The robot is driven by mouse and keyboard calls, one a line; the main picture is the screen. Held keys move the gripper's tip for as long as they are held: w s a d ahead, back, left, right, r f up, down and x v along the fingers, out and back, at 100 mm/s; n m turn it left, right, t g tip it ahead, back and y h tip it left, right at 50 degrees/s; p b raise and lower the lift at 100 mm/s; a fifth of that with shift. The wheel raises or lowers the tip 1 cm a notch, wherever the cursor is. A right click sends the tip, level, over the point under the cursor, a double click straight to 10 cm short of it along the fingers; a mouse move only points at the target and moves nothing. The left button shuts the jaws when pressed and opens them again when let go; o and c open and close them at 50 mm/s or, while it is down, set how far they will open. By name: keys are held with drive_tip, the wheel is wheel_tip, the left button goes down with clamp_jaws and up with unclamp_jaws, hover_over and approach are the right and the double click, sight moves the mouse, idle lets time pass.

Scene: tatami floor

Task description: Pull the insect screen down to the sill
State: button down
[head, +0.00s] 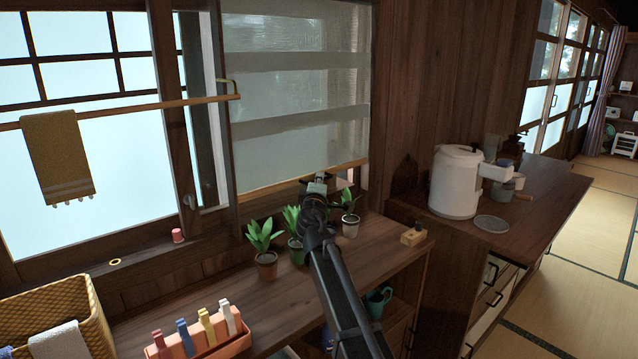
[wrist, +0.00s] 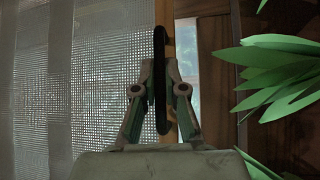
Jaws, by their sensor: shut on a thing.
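The insect screen (head: 300,100), a grey mesh with paler bands, hangs over most of the right window opening. Its light wooden bottom bar (head: 268,188) is low, a short way above the window's lower frame and sill (head: 262,208). My gripper (head: 318,182) is at the bar, right of its middle. In the wrist view my gripper (wrist: 160,95) is shut on a dark upright pull (wrist: 160,60) beside the bottom bar (wrist: 187,50), with the mesh (wrist: 110,90) at left. The fingertips are partly hidden in the head view.
Several potted plants (head: 264,240) stand on the counter under the window, close around my arm; leaves (wrist: 275,75) show in the wrist view. An orange holder with coloured pegs (head: 205,335) and a wicker basket (head: 85,300) are at left. A white water boiler (head: 455,180) stands right.

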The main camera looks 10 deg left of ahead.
wheel_tip(320, 180, down, 10)
drive_tip(key=b, duration=0.8)
drive_tip(key=shift+r, duration=0.2)
drive_tip(key=c, duration=1.2)
unclamp_jaws()
drive_tip(key=s, duration=0.4)
drive_tip(key=s+f, duration=0.1)
drive_tip(key=s, duration=0.7)
drive_tip(key=shift+f, duration=0.3)
